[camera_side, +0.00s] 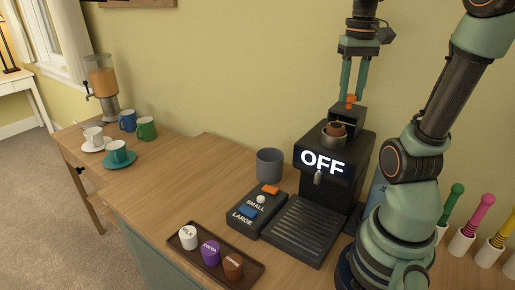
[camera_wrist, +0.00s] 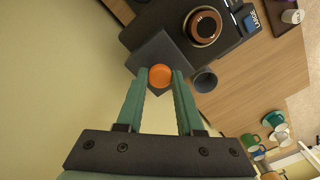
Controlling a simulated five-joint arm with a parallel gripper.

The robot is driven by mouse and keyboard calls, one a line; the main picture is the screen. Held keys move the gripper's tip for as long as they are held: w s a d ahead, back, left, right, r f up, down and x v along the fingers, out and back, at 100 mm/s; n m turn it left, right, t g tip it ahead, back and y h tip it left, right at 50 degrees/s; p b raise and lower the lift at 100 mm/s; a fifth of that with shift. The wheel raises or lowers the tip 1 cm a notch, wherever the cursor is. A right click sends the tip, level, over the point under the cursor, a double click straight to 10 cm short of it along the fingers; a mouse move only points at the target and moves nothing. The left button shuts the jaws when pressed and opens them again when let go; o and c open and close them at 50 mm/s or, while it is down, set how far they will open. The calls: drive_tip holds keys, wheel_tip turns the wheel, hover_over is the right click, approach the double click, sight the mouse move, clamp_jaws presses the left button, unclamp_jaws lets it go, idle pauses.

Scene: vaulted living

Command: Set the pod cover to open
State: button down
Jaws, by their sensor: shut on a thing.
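The black coffee machine (camera_side: 358,152) stands at the right of the counter, its front display reading "OFF". The pod cover is a dark square plate (camera_wrist: 150,47) with an orange knob (camera_side: 350,101). My gripper (camera_side: 350,97) is above the back of the machine. In the wrist view its two green fingers (camera_wrist: 160,80) are shut on the orange knob. The cover's hinge is hidden.
A control box (camera_side: 256,210) with SMALL and LARGE buttons and a grey cup (camera_side: 269,164) stand left of the machine. A pod tray (camera_side: 247,282) lies in front. Colourful-handled tools (camera_side: 470,228) stand right, near my arm. Mugs and a dispenser (camera_side: 102,85) are far left.

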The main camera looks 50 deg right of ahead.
drive_tip(key=shift+d, duration=0.4)
drive_tip(key=c, duration=0.5)
unclamp_jaws()
drive_tip(key=shift+a, duration=0.1)
wheel_tip(320, 180, up, 12)
drive_tip(key=shift+r, duration=0.1)
drive_tip(key=w+a+f+n+t, duration=0.2)
drive_tip(key=w+a+f+n, duration=0.1)
drive_tip(key=a+f, duration=0.2)
drive_tip(key=w+a+f+n+t, duration=0.1)
drive_tip(key=w+a+f+n, duration=0.2)
drive_tip(key=a+f, duration=0.3)
drive_tip(key=w+a+f+n+t, duration=0.2)
drive_tip(key=a+f, duration=0.4)
drive_tip(key=a, duration=0.4)
drive_tip(key=shift+w+a+n+t, duration=0.35)
drive_tip(key=shift+w+n, duration=0.15)
drive_tip(key=shift+w, duration=0.25)
